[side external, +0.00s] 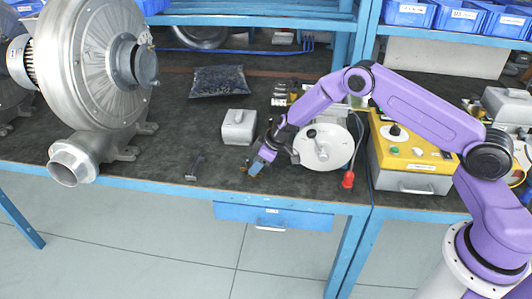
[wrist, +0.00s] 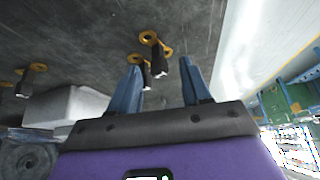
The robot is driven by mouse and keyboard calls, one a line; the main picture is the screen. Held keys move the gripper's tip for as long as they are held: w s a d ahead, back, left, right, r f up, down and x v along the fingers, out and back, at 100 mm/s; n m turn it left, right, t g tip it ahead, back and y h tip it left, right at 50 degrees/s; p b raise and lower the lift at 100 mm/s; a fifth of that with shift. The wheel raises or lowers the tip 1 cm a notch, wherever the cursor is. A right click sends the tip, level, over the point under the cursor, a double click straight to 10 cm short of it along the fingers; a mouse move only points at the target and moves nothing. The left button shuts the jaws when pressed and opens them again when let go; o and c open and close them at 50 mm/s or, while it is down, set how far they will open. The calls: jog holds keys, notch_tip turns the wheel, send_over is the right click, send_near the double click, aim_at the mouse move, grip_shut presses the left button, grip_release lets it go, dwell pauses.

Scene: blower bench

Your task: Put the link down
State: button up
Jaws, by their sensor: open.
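My gripper (side external: 257,168) is low over the front of the dark bench, its blue fingertips pointing down. In the wrist view my gripper (wrist: 160,64) is open, with a clear gap between its fingers. Two small black pieces with yellow ring-like ends, a farther one (wrist: 159,66) and a nearer one (wrist: 145,76), show at the gap, one close to the left finger. I cannot tell whether they touch a finger or which is the link. A similar piece (wrist: 25,82) is at the left. Small yellowish bits (side external: 243,168) show beside the gripper in the side view.
A grey box (side external: 239,127) stands behind the gripper. A small dark piece (side external: 194,167) lies left. A large blower (side external: 90,60) is far left. The bench's blue front edge (side external: 150,183) is close.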

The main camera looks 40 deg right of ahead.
jog(key=v, duration=1.2)
jog(key=s+a+r+n+g, duration=0.15)
jog(key=s+a+r, duration=0.35)
jog(key=s, duration=0.5)
jog(key=s+a+r+n+g, duration=0.1)
jog(key=s+a+r+g, duration=0.1)
jog(key=s+a+r, duration=0.6)
jog(key=s+d+r+n+h, duration=0.1)
jog(key=s+d, duration=0.5)
jog(key=s, duration=0.6)
jog(key=s+d+r+n+h, duration=0.1)
jog(key=s+d+h, duration=0.1)
jog(key=s+d, duration=0.5)
jog(key=s+g, duration=0.1)
jog(key=s, duration=0.4)
jog(key=shift+d, duration=0.2)
